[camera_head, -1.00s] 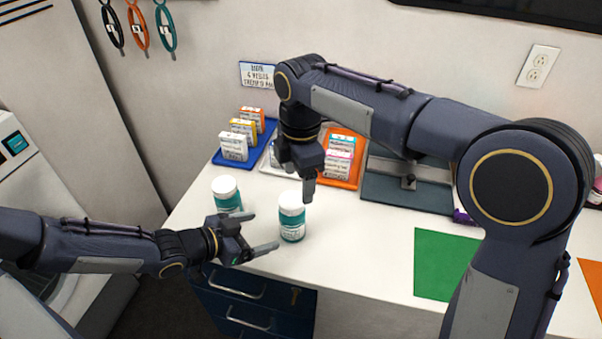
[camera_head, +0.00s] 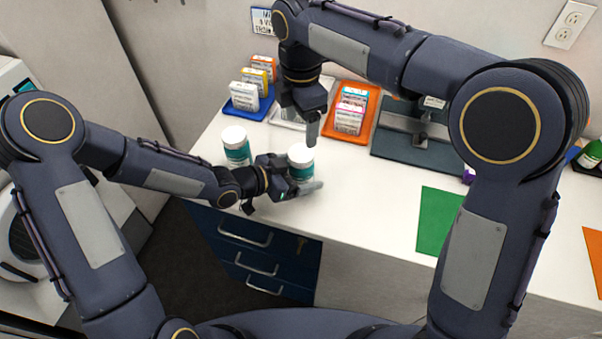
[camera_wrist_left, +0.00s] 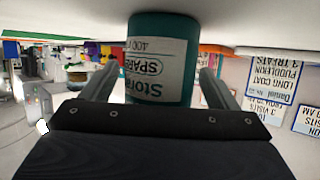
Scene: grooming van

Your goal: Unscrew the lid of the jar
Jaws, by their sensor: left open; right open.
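Two teal jars with white lids stand upright on the white counter. My left gripper (camera_head: 297,178) is at the right jar (camera_head: 301,171), low on its body. In the left wrist view this jar (camera_wrist_left: 161,62) stands between the two open fingers (camera_wrist_left: 160,88), with a visible gap at each side. Its white lid (camera_head: 300,153) shows in the head view. My right gripper (camera_head: 311,120) points down just above and behind this lid, open and empty; its far finger is hidden. The other jar (camera_head: 237,148) stands to the left, behind my left wrist.
A green sheet (camera_head: 438,215) lies on the right. The counter between is clear.

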